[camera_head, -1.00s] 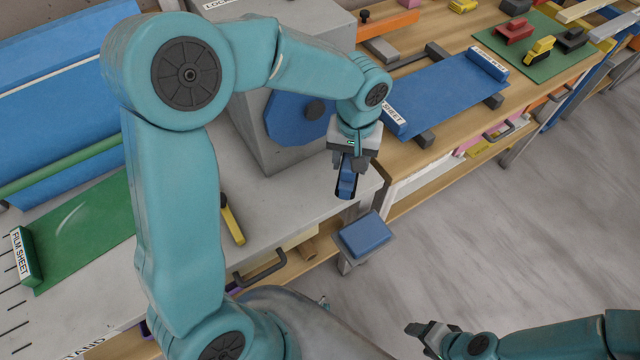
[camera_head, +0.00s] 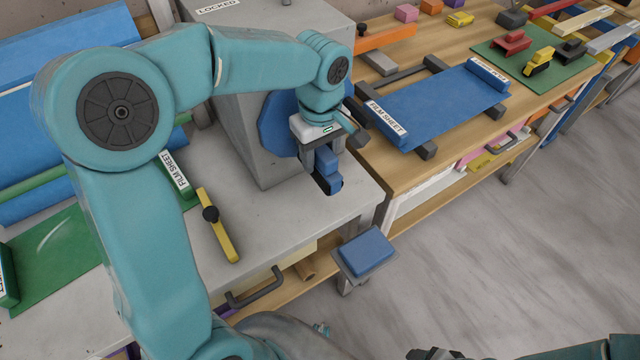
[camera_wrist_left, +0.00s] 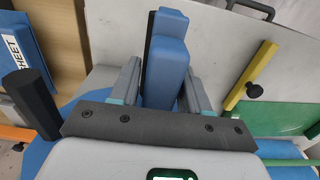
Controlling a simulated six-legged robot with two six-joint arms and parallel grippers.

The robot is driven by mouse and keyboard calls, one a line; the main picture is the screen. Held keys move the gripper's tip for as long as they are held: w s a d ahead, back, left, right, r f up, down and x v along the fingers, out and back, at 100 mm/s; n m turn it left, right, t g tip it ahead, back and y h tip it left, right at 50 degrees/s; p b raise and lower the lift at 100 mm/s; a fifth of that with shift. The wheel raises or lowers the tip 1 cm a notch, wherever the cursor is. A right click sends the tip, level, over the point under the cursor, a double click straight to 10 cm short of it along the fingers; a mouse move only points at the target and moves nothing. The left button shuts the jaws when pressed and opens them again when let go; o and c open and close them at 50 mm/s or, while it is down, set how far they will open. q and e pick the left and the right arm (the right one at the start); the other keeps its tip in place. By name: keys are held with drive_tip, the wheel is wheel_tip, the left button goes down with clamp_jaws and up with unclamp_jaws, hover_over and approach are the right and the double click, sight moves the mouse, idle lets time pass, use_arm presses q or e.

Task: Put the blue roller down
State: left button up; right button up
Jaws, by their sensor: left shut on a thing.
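The blue roller (camera_head: 327,160) is a blocky blue piece with a dark side. My left gripper (camera_head: 322,169) is shut on it, over the right end of the grey stone slab (camera_head: 281,209), close to the machine's blue disc. In the left wrist view the roller (camera_wrist_left: 166,62) sits between the two grey fingers of the left gripper (camera_wrist_left: 161,90). Its lower end is near the slab; I cannot tell whether it touches. My right gripper (camera_head: 434,353) only just shows at the bottom edge, and its jaws are unclear.
A grey machine (camera_head: 262,60) with a blue disc (camera_head: 277,124) stands just behind the gripper. A yellow bar with a black knob (camera_head: 219,228) lies to the left. A blue-topped stool (camera_head: 366,251) stands below the slab edge.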

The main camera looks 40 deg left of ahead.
use_arm(q)
wheel_tip(320, 180, down, 10)
drive_tip(key=shift+r, duration=0.35)
drive_tip(key=shift+f+b, duration=0.25)
drive_tip(key=shift+b, duration=0.05)
drive_tip(key=o, duration=1.1)
drive_tip(key=shift+r, duration=0.1)
